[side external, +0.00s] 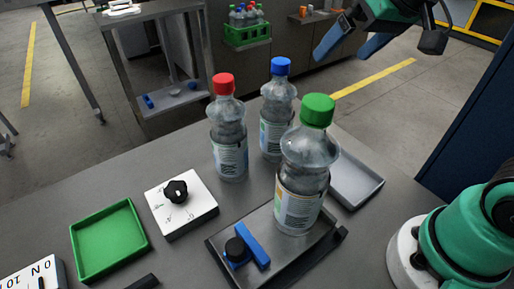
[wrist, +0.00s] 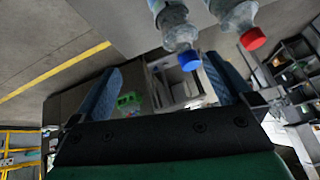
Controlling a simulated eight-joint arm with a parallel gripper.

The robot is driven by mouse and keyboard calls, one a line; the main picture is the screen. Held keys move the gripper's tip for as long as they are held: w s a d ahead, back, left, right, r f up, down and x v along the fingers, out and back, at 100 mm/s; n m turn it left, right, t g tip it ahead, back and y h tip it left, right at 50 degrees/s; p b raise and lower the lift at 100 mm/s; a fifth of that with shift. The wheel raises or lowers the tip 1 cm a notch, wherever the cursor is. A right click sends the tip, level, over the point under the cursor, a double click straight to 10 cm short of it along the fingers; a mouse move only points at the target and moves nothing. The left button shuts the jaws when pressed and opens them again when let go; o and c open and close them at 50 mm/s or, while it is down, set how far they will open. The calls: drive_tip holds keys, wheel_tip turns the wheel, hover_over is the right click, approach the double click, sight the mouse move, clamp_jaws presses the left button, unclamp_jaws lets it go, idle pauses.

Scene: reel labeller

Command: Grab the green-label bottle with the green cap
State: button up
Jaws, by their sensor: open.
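The bottle with the green cap (side external: 302,180) stands upright on a dark metal plate (side external: 285,265) in the side external view. Its label looks pale, and I cannot make out a green label. A red-cap bottle (side external: 229,135) and a blue-cap bottle (side external: 277,115) stand upright behind it to the left. My gripper (side external: 343,52) is open and empty, high at the upper right, apart from all bottles. In the wrist view its blue fingers (wrist: 162,63) are spread. That view shows the blue-cap bottle (wrist: 179,30) and red-cap bottle (wrist: 238,18); the green-cap one is not seen.
A blue bar (side external: 252,245) and black knob are on the plate. A grey tray (side external: 362,185) lies right of the bottles. A white dial box (side external: 180,208) and an empty green tray (side external: 108,240) lie left. A green crate (side external: 247,37) of bottles stands in the background.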

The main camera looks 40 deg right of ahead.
drive_tip(key=s+a+m+g+y, duration=0.4)
drive_tip(key=s+a+m+y, duration=0.35)
drive_tip(key=m+y, duration=0.75)
drive_tip(key=m+h, duration=0.2)
drive_tip(key=m, duration=0.1)
approach(284, 163)
drive_tip(key=shift+a+f, duration=0.15)
drive_tip(key=shift+a, duration=0.85)
drive_tip(key=shift+h, duration=0.3)
drive_tip(key=shift+x, duration=2.65)
drive_tip(key=shift+w, duration=0.1)
clamp_jaws()
